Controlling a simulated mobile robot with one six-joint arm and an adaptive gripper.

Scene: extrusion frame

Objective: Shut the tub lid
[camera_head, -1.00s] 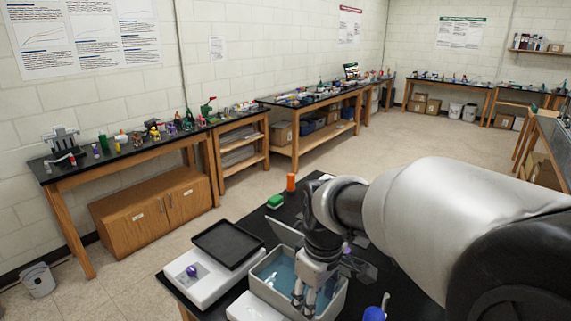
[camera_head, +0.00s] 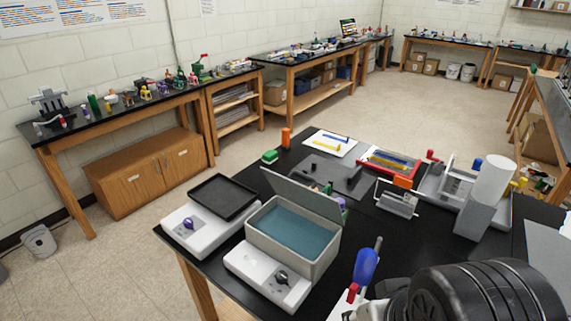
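The tub (camera_head: 322,262) is a light grey rectangular box on the near black table. Its inside is blue-green, and nothing else shows in it. The grey lid (camera_head: 300,196) stands open, tilted up along the tub's far side. My gripper is out of the picture. Only a dark ribbed part of my arm shows at the bottom right, clear of the tub and lid.
Two white devices with knobs (camera_head: 185,232) (camera_head: 262,277) stand left and in front of the tub. A black tray (camera_head: 223,197) tops the left one. A blue-handled tool (camera_head: 365,266) stands at right front. A grey mat (camera_head: 330,175) lies behind the lid.

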